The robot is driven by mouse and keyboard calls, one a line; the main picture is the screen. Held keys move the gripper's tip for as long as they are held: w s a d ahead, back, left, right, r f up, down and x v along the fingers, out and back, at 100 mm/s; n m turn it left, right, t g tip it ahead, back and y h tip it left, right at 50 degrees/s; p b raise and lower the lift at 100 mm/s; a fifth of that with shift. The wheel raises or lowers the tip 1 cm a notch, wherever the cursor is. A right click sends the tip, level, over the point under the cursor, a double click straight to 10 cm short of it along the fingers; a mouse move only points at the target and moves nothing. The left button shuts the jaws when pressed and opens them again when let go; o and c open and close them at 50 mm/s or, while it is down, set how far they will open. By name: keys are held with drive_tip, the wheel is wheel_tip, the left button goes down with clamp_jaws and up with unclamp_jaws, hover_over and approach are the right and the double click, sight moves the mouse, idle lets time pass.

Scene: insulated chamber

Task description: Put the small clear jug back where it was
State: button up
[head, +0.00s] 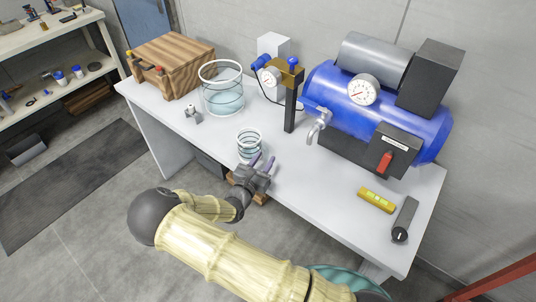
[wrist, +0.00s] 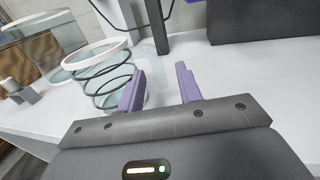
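The small clear jug (head: 250,143), a see-through cylinder with dark rings and a pale rim, stands upright near the front edge of the white bench. It also shows in the wrist view (wrist: 104,72), left of the left finger. My gripper (head: 262,163) is at the bench's front edge, just in front of the jug. In the wrist view my gripper (wrist: 161,88) has its two purple fingers apart, with nothing clearly held between them. The left finger overlaps the jug's right side in view; I cannot tell whether they touch.
A larger clear vessel (head: 223,97) stands behind the jug, with a small grey fitting (head: 193,114) to its left. A wooden box (head: 172,66) is at the back left. A post with a gauge (head: 291,100) and a blue tank (head: 335,100) stand right. The bench's front middle (head: 310,185) is clear.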

drive_tip(key=v, duration=0.7)
drive_tip(key=shift+s+a+b, duration=0.2)
drive_tip(key=shift+s+b, duration=0.15)
drive_tip(key=shift+d, duration=0.1)
